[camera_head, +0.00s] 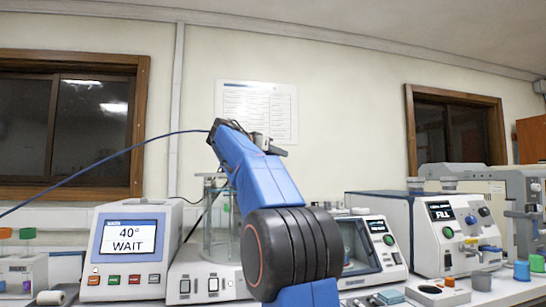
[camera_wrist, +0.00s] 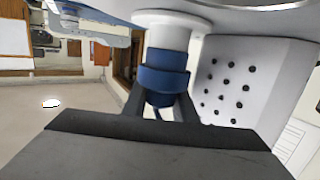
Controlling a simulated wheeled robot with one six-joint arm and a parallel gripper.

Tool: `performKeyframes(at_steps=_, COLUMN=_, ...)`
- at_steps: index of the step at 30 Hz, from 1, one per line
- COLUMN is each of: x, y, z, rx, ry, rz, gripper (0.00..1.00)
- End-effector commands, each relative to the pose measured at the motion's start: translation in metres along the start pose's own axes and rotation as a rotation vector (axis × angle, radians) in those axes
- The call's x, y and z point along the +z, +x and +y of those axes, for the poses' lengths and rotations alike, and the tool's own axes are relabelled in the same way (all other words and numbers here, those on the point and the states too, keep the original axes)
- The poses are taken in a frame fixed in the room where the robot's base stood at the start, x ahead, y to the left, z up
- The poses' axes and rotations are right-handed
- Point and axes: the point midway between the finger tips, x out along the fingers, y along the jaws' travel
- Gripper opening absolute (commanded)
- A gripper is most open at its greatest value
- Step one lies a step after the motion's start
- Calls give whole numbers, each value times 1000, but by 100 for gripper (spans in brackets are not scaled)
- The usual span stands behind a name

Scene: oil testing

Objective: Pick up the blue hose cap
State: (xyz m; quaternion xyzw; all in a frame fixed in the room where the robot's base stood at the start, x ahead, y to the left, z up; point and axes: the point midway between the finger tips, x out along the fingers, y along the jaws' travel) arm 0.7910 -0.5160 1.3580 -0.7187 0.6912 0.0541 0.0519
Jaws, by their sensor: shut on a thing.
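The blue hose cap (camera_wrist: 164,79) is in the middle of the wrist view, directly below a white cylindrical fitting (camera_wrist: 162,36). It touches or overlaps the fitting; I cannot tell if they are joined. My gripper (camera_wrist: 161,103) has its two dark fingers on either side of the cap's lower part and is shut on it. In the head view my blue arm reaches up and away from the camera over the bench. The fingers and the held cap cannot be made out there.
A display unit reading "40° WAIT" (camera_head: 128,247) stands left of my arm, with a glass vessel apparatus (camera_head: 218,225) beside it. A "FILL" machine (camera_head: 425,225) stands right. Small blue (camera_head: 522,271) and orange (camera_head: 449,281) pieces lie at the front right. A perforated pale panel (camera_wrist: 240,75) is close right of the cap.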

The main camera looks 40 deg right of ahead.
Motion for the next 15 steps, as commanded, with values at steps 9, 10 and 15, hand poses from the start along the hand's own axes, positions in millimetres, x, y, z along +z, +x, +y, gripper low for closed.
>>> performKeyframes(at_steps=9, x=-22, y=-3, z=-1, rx=-1, ry=3, rz=1, gripper=0)
performKeyframes(at_steps=10, x=-27, y=-4, z=-1, rx=-1, ry=3, rz=1, gripper=0)
performKeyframes(at_steps=15, x=-53, y=-8, z=-1, rx=-1, ry=4, rz=2, gripper=0)
